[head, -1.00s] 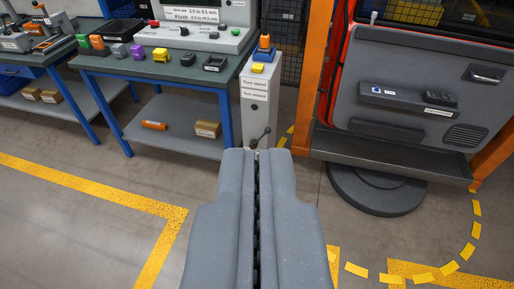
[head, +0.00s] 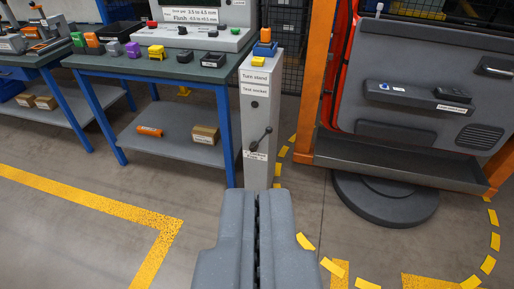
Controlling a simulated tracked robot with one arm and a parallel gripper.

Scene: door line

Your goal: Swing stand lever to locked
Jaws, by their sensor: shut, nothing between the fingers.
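The stand is a narrow light-grey post (head: 259,115) with labels reading "Turn stand" and "Test socket". Its lever (head: 261,139) is a dark bar with a ball end, low on the front face, slanting up to the right. A blue block with an orange piece (head: 265,45) and a yellow piece (head: 262,58) sit on top of the post.
A workbench (head: 150,68) with coloured blocks and a lower shelf stands left of the post. A door panel (head: 420,90) hangs in an orange frame (head: 318,80) to the right, over a round dark base (head: 385,200). The floor in front is open, with yellow markings.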

